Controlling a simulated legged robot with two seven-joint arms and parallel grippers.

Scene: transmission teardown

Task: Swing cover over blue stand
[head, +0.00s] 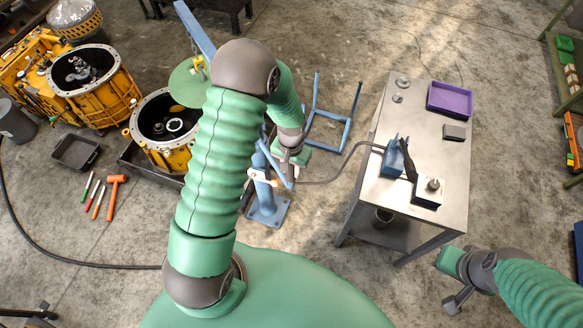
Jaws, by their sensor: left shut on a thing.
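The green round cover (184,84) hangs at the upper left from a blue crane boom (195,28), with a yellow fitting above it. It is beside and partly over the open yellow housing (158,148); my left arm hides part of this area. The blue stand (332,122) is an open frame on the floor right of my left arm, with nothing on it. My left gripper (287,165) is shut on a blue bar (274,161) by the crane post. My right gripper (452,282) is at the lower right, away from these things; its jaw opening is unclear.
The crane base (267,207) stands on the floor. A metal table (423,110) with a purple tray (450,100) and blue tool holder (396,157) stands right of the stand. A cable runs to the table. Another yellow housing (98,90) and hand tools (115,185) are at left.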

